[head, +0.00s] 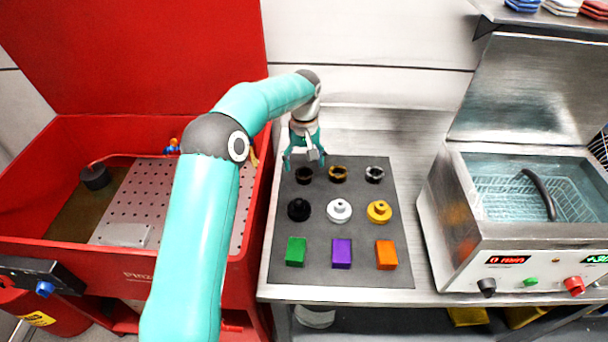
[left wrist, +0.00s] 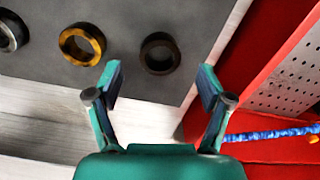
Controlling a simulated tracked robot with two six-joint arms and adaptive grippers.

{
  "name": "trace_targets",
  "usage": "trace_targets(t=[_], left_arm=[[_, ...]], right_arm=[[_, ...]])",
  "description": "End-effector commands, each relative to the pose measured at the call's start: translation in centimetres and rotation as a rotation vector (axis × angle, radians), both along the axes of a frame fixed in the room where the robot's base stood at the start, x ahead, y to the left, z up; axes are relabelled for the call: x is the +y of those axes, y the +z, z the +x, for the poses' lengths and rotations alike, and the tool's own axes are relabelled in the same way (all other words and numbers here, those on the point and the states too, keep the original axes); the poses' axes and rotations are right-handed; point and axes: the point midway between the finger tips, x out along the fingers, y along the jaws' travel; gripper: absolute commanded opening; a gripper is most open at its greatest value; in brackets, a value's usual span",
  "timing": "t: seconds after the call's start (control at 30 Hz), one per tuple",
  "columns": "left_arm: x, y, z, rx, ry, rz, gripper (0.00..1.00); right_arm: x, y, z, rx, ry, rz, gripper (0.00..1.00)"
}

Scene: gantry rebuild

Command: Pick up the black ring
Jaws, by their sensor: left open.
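The black ring (head: 304,175) lies on the dark grey mat (head: 340,275), leftmost in the back row. In the left wrist view the black ring (left wrist: 159,54) is ahead of the fingertips and roughly centred between them, apart from both. My left gripper (head: 305,160) is open and empty above the back edge of the mat, just behind the ring. It also shows in the left wrist view (left wrist: 160,82) with its two fingers spread. My right gripper is not in view.
A brassy ring (head: 338,173) and a silvery ring (head: 374,174) lie right of the black one. Knobbed pieces and coloured blocks stand nearer on the mat. A red basin (head: 200,20) is at left, a metal bath (head: 510,240) at right.

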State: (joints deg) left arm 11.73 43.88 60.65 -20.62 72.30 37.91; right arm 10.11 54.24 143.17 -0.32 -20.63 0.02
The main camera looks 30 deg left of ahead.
Motion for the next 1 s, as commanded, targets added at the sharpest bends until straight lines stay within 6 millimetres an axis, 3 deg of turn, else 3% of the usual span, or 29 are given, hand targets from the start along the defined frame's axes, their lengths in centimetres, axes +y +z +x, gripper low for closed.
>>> trace_targets(t=[0.23, 0.53, 0.9, 1.0], left_arm=[[0.1, -3.3, 0.1, 0.003, 0.000, 0.000, 0.80], [0.1, -4.0, 0.1, 0.001, 0.000, 0.000, 0.80], [0.1, -3.9, 0.2, 0.001, 0.000, 0.001, 0.20], [0.1, -3.9, 0.2, 0.000, 0.000, 0.000, 0.08]], right_arm=[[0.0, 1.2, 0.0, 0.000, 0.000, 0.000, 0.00], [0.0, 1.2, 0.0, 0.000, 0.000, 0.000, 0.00], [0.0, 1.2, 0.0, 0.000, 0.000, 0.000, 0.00], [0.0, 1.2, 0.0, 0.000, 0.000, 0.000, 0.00]])
